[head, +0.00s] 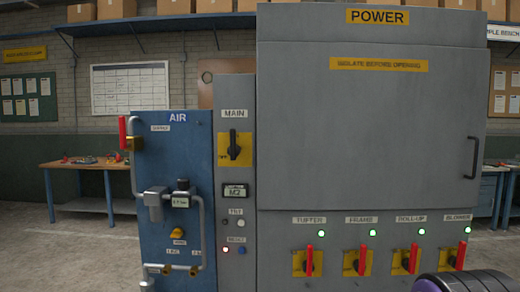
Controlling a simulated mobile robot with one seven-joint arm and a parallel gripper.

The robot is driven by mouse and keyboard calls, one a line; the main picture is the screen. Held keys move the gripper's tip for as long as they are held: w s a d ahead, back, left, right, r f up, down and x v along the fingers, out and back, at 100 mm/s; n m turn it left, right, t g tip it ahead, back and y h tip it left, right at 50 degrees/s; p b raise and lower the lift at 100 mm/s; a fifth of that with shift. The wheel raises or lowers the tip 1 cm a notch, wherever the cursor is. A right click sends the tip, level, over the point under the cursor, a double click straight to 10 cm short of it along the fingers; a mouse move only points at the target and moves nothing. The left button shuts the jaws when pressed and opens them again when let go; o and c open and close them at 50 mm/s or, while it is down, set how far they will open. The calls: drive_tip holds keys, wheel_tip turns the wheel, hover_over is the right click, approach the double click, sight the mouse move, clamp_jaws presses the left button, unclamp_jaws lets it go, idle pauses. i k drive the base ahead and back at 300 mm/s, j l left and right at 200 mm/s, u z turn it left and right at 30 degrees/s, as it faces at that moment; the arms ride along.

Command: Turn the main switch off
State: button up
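The main switch (234,147) is a black rotary knob on a yellow plate, under a label reading MAIN, on the narrow grey panel left of the large POWER cabinet (370,140). Its handle stands upright. Small lettering on the plate's lower left is too small to read surely. My gripper is not in view. A dark, purple-banded rounded part at the bottom right corner looks like part of my arm, well away from the switch.
Red-handled switches (309,258) with green lamps line the cabinet's bottom. A blue AIR panel (172,225) with pipes and a red lever (123,132) stands left. A workbench (85,165) is behind.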

sight(234, 150)
drive_tip(key=k+j, duration=0.1)
drive_tip(key=j, duration=1.15)
drive_tip(key=k, duration=0.05)
